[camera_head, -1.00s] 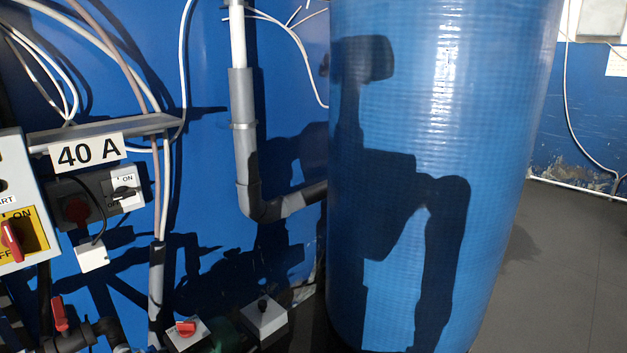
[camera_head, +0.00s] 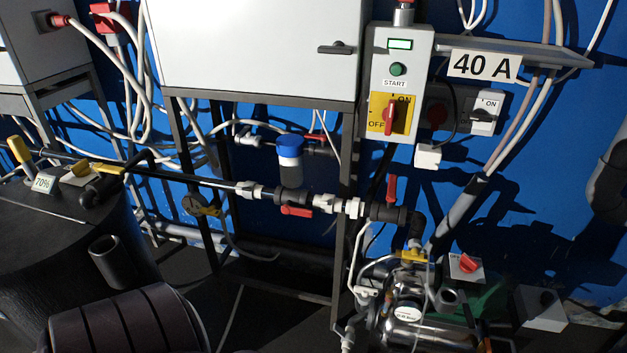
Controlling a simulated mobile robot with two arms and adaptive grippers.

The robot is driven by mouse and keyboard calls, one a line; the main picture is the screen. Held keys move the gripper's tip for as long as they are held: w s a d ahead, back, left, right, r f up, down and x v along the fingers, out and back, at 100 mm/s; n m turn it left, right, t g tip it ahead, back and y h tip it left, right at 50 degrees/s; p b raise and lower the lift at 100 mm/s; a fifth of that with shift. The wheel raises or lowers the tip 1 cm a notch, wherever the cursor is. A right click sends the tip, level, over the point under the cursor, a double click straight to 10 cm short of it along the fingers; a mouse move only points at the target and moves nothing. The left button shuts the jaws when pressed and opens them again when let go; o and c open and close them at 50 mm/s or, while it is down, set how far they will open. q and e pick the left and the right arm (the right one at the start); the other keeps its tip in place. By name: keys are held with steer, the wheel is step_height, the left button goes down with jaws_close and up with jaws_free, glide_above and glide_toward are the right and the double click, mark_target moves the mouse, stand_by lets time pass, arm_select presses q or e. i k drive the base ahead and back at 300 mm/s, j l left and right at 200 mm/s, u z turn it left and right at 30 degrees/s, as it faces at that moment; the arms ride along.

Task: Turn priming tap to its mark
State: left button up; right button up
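No label in the camera_head view names the priming tap, so I cannot tell which tap it is. A yellow-handled tap (camera_head: 411,256) sits on top of the shiny metal pump (camera_head: 420,330) at lower right. A yellow lever (camera_head: 19,150) stands tilted at the far left, beside a "70%" tag (camera_head: 43,183). Another yellow handle (camera_head: 98,168) lies near it, above the black tank. A red-handled valve (camera_head: 296,210) is on the horizontal pipe, its handle along the pipe. A second red lever (camera_head: 391,189) stands upright on the pipe's right end. Neither gripper is in view.
A grey START box (camera_head: 397,150) with a red switch on a yellow plate hangs by the "40 A" sign (camera_head: 485,66). A white cabinet (camera_head: 255,50) stands on a dark frame. A black tank (camera_head: 60,240) and ridged black drum (camera_head: 130,325) fill the lower left.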

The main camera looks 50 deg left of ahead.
mark_target(366, 291)
steer(key=u, duration=1.05)
